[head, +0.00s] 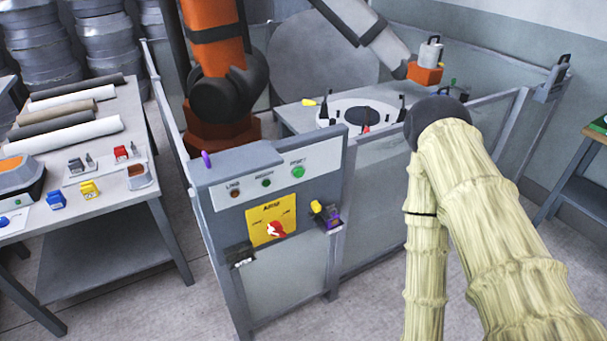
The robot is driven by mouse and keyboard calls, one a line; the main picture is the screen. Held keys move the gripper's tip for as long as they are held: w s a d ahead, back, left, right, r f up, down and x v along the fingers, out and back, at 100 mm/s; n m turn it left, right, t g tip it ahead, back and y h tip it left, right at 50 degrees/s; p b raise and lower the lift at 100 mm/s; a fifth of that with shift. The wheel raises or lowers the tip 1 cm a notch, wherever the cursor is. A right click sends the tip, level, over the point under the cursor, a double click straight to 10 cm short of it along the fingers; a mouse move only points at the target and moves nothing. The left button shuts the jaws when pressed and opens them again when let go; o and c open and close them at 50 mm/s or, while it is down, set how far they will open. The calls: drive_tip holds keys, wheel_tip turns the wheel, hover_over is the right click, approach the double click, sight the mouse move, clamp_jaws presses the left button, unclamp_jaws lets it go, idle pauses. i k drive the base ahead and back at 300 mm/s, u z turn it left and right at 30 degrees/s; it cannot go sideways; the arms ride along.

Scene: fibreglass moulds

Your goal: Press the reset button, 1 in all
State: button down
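A grey control panel (240,210) stands in the middle of the head view. On its white upper strip is a green round button (298,171), the largest of three there; the small label above it looks like "RESET" but is blurred. To its left are a small green one (266,183) and a small dark reddish one (235,194). My sleeved arm fills the right side, bending at a dark joint and running down past the bottom edge. My gripper is not in view. Nothing covers the green button.
A fence (376,215) encloses an orange robot (215,45) and a worktable. A table (105,205) with rolls stands left. Floor is clear before the panel.

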sight(298, 172)
drive_tip(key=z, duration=2.3)
drive_tip(key=k, duration=1.4)
drive_tip(key=u, duration=1.95)
